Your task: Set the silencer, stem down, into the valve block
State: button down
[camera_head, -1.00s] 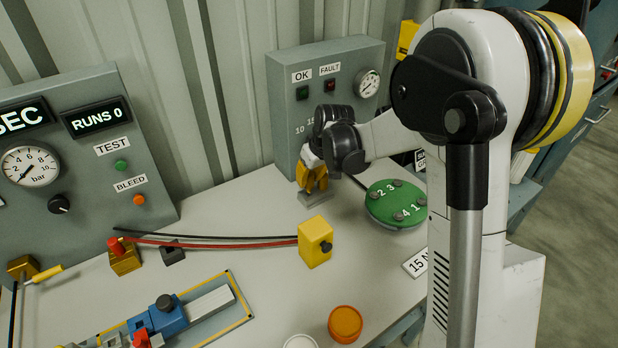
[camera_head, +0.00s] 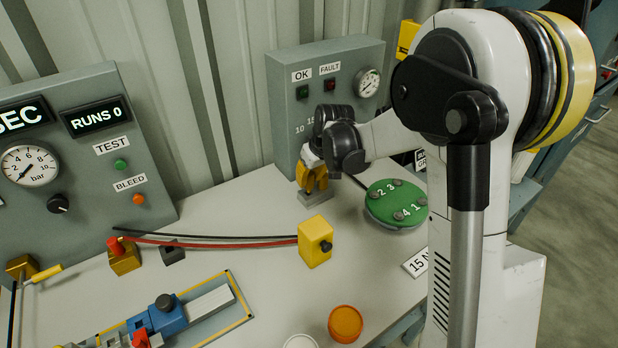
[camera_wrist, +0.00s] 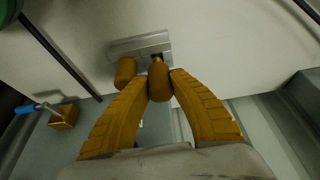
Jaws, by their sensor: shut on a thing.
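My gripper (camera_wrist: 161,79) is shut on a bronze-coloured silencer (camera_wrist: 160,84), held between its two yellow fingertips in the wrist view. The silencer's far end points toward a dark square opening at one end of the grey valve block (camera_wrist: 138,44). I cannot tell whether the stem is inside the opening or just short of it. A second bronze cylinder (camera_wrist: 125,72) stands at the block beside the held one. In the head view my gripper (camera_head: 312,180) points down over the valve block (camera_head: 314,198), near the grey panel; its fingers hide the silencer.
A green numbered disc (camera_head: 396,203) lies to the right of the block. A yellow box (camera_head: 315,242) with cables stands in front. The grey OK/FAULT panel (camera_head: 335,80) rises close behind.

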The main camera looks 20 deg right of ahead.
jog(key=shift+f+b, duration=0.85)
jog(key=shift+f, duration=0.4)
jog(key=c, duration=1.2)
grip_release()
jog(key=shift+r, duration=0.1)
jog(key=v, duration=1.2)
jog(key=s+r+m+t, duration=0.1)
jog(key=s, duration=1.1)
jog(key=s+a+r+m+t+h, duration=0.1)
jog(key=s+m, duration=0.1)
jog(key=s, duration=1.1)
jog(key=shift+s+a+m+t, duration=0.2)
jog(key=shift+m+t, duration=0.1)
jog(key=shift+t, duration=0.1)
